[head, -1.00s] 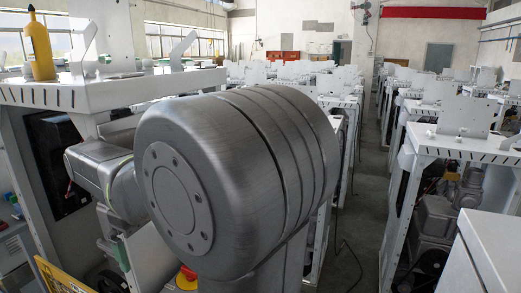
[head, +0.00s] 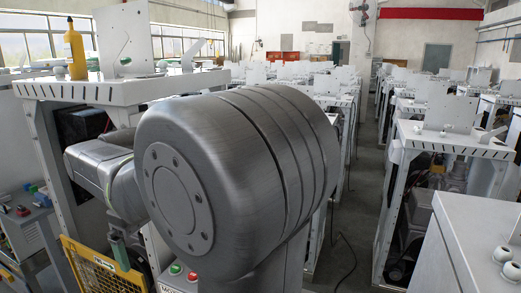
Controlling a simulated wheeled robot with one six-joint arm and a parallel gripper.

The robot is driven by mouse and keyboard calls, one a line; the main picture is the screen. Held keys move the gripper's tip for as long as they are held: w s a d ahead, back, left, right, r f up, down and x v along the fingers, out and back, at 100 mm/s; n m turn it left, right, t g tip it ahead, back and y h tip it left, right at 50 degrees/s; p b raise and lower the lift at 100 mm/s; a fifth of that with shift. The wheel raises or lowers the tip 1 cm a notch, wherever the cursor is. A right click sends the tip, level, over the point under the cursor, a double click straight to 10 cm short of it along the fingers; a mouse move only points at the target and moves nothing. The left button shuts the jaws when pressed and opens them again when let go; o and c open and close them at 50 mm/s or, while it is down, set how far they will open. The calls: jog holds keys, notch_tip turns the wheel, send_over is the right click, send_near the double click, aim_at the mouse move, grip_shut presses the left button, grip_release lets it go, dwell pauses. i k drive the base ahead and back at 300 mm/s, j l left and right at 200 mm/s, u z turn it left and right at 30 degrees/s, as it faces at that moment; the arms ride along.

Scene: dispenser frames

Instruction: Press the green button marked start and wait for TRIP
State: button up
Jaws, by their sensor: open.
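A green button (head: 175,269) sits on a panel at the bottom centre, beside a red button (head: 192,277). A label below them starts with "MO" and is cut off by my arm and the picture edge. I cannot read "start" or "TRIP" anywhere. My large grey arm joint fills the middle and covers what lies behind it. My gripper (head: 118,252) shows small at the lower left, below my wrist, pointing down in front of a yellow mesh guard. It is open, with nothing seen in it. It is apart from the green button, to its left.
A yellow bottle (head: 76,50) and white brackets stand on a white frame top (head: 60,91) at left. A small box with coloured buttons (head: 22,211) is at the left edge. The yellow guard (head: 95,265) stands low left.

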aim_at(175, 269)
jog(key=j+z, duration=0.15)
jog(key=j, duration=0.6)
jog(key=j+z, duration=0.2)
jog(key=j, duration=0.5)
jog(key=k+j+z, duration=0.15)
jog(key=j, duration=0.6)
jog(key=i+j+z, duration=0.1)
jog(key=j+z, duration=0.2)
jog(key=k+j, duration=0.25)
jog(key=k+l, duration=0.1)
jog(key=l, duration=0.3)
jog(key=i+l, duration=0.15)
jog(key=l+u, duration=0.05)
